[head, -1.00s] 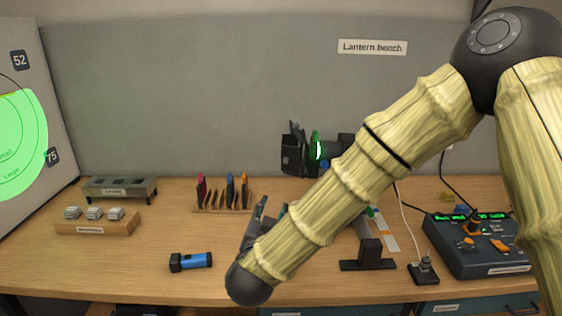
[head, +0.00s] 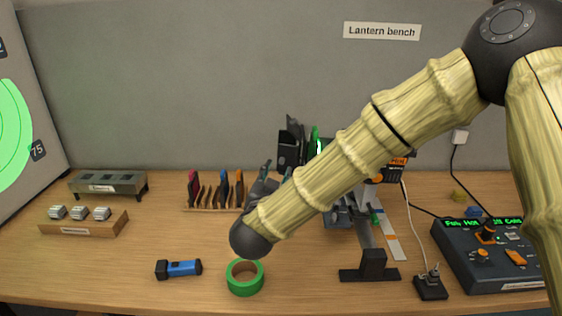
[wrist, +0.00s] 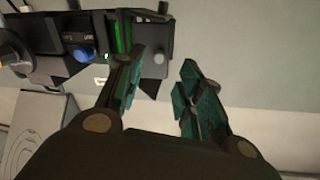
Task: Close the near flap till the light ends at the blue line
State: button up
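The lantern (head: 388,172) stands on the bench, largely hidden behind my arm. Its black flaps (head: 291,146) show at its left end, beside a green glowing slot; I cannot tell for sure which is the near flap. In the wrist view a dark flap plate (wrist: 152,72) hangs past the green strip, partly behind the left finger. My gripper (head: 276,178) is below the flaps in the head view; in the wrist view its fingers (wrist: 160,85) are apart with nothing held. The green light (head: 10,130) falls on the board at the left, cut by the picture edge. No blue line shows.
A green tape roll (head: 245,278) and a blue torch (head: 179,269) lie at the front of the bench. A rack of coloured gels (head: 216,190) stands behind. A fader desk (head: 490,255) and a black stand (head: 371,267) are to the right.

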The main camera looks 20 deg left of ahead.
aim_at(281, 162)
jog(key=w, duration=0.2)
jog(key=w+p, duration=0.1)
jog(key=shift+w+a+r, duration=0.1)
jog(key=shift+w+r, duration=0.1)
jog(key=shift+w, duration=0.2)
jog(key=shift+w+a+f, duration=0.1)
jog(key=shift+w+f, duration=0.1)
jog(key=shift+w, duration=0.8)
jog(key=shift+c, duration=0.4)
grip_shut()
